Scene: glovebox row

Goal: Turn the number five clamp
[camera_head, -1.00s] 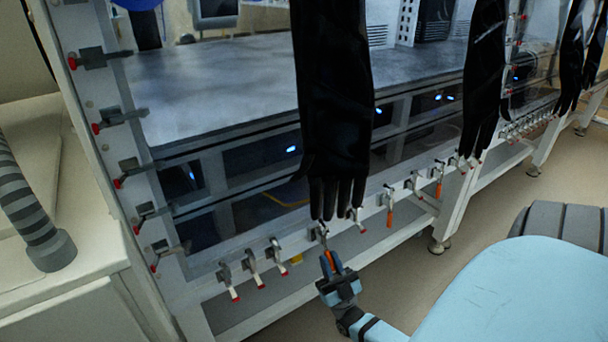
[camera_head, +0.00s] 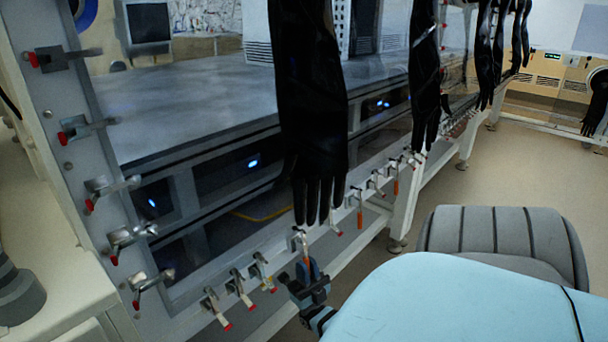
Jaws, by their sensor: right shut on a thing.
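A row of toggle clamps runs along the lower rail of the glovebox front. My right gripper (camera_head: 307,268) is shut on the orange handle of one clamp (camera_head: 300,239), just below the fingertips of the nearest black glove. The handle points down from its clamp; its lower part is hidden between my fingers. I cannot read any numbers, so I cannot tell by label which clamp is number five. Three red-tipped clamps stand to its left, the nearest being this clamp (camera_head: 259,268). Another orange-handled clamp (camera_head: 359,205) hangs to its right. My left gripper is not in view.
Long black gloves, such as the nearest one (camera_head: 312,110), hang in front of the glovebox, close above the clamps. More red-tipped clamps (camera_head: 130,236) line the left upright. A white cabinet (camera_head: 50,285) stands at the left. Floor (camera_head: 500,180) is open at the right.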

